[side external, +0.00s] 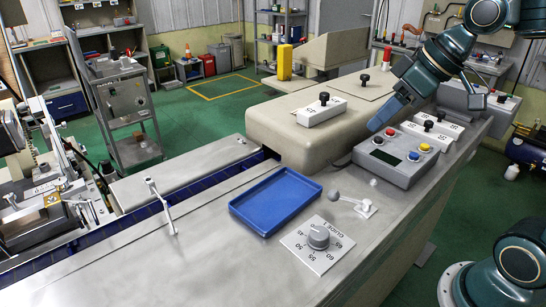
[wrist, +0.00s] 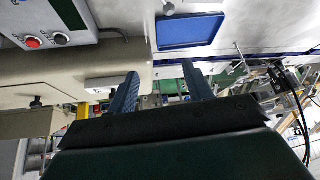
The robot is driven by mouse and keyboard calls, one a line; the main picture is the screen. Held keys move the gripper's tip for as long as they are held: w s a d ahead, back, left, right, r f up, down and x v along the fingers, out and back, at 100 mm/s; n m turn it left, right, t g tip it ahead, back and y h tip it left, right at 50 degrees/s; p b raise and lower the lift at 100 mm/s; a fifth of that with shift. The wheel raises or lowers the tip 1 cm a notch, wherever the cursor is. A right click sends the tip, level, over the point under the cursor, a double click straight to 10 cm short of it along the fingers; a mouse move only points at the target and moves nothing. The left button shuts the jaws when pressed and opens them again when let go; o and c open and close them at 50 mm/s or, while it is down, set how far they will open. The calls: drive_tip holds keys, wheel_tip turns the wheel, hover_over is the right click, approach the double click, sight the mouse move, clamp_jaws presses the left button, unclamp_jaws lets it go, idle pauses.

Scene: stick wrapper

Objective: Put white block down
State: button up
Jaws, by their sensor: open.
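A white block (side external: 317,114) with a black knob on top rests on the beige machine housing (side external: 275,130). Two more white blocks with black knobs, a rear one (side external: 446,124) and a front one (side external: 424,135), sit on the counter behind the control box. My gripper (side external: 382,118) is in the air above the counter, right of the block on the housing and apart from it. In the wrist view, my gripper (wrist: 160,69) has its two blue fingers spread with nothing between them. A white block (wrist: 103,84) shows left of the fingers there.
A grey control box (side external: 396,158) with coloured buttons stands below my gripper. An empty blue tray (side external: 240,209), a dial plate (side external: 298,250) and a small lever (side external: 353,201) are on the grey counter. A yellow post (side external: 284,62) stands behind the housing.

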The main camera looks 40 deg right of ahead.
drive_tip(key=w+d+r+n+y, duration=0.1)
drive_tip(key=w+d+n+y, duration=0.15)
drive_tip(key=w, duration=0.55)
drive_tip(key=n+t+y, duration=0.3)
drive_tip(key=n+y, duration=0.1)
approach(325, 96)
drive_tip(key=shift+m, duration=0.25)
drive_tip(key=shift+w+a+f, duration=0.35)
drive_tip(key=shift+w+f, duration=0.1)
drive_tip(key=shift+w, duration=0.25)
drive_tip(key=shift+w+a+f, duration=0.35)
drive_tip(key=shift+w+f, duration=0.05)
drive_tip(key=shift+w, duration=0.25)
drive_tip(key=shift+w+a+f, duration=0.35)
drive_tip(key=shift+w+f, duration=0.1)
drive_tip(key=shift+w, duration=0.25)
drive_tip(key=shift+x, duration=2.55)
drive_tip(key=shift+f, duration=0.15)
